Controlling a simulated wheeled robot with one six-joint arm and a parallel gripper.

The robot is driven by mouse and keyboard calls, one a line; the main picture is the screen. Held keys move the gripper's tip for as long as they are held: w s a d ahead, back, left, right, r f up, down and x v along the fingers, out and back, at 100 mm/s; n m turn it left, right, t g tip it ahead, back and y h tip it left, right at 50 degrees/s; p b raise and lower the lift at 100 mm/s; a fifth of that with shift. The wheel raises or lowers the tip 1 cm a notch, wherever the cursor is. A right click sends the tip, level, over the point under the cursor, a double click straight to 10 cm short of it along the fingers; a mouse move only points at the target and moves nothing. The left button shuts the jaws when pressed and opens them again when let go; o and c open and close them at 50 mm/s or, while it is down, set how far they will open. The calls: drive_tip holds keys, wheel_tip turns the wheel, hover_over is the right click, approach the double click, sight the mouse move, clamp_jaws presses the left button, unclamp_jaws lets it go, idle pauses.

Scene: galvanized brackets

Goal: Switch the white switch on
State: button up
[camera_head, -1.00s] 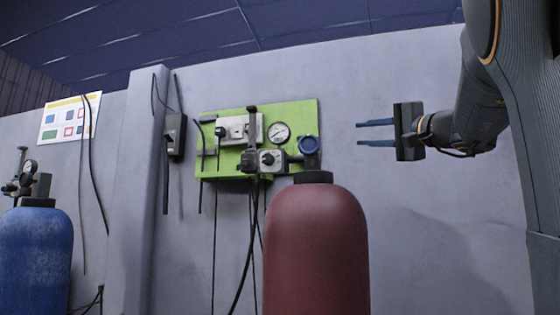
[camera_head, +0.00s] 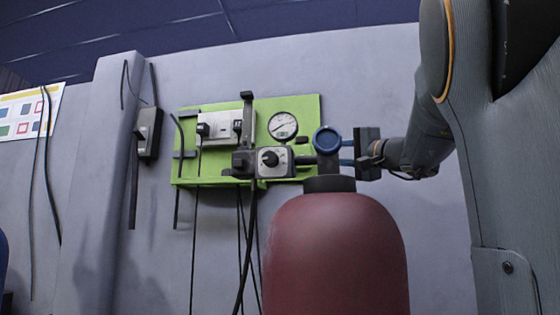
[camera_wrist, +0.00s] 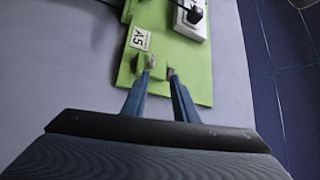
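A green panel (camera_head: 185,165) on the wall carries a pale plate (camera_head: 214,127) with two dark fittings. Below it is a grey box with a black knob (camera_head: 270,158). In the wrist view, the green panel (camera_wrist: 171,50) has a white plate (camera_wrist: 188,28) with a black plug-like part and a small pale block (camera_wrist: 152,62) near the fingertips. I cannot tell which part is the white switch. My gripper (camera_head: 345,152) is at the panel's right side, its tips partly hidden by a blue round fitting (camera_head: 327,140). In the wrist view my gripper (camera_wrist: 160,76) is open, with two blue fingers apart.
A red cylinder (camera_head: 335,250) stands in front of the wall below the panel. A round dial gauge (camera_head: 283,126) sits on the panel. A dark wall box (camera_head: 148,133) and hanging cables are to the left. The wall right of the cylinder is bare.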

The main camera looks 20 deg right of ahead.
drive_tip(key=f+p+x, duration=0.2)
drive_tip(key=p+x, duration=0.1)
drive_tip(key=x, duration=0.7)
drive_tip(key=shift+w+r+p, duration=0.2)
drive_tip(key=shift+w+p, duration=0.1)
drive_tip(key=shift+a, duration=0.1)
drive_tip(key=shift+c, duration=0.6)
clamp_jaws()
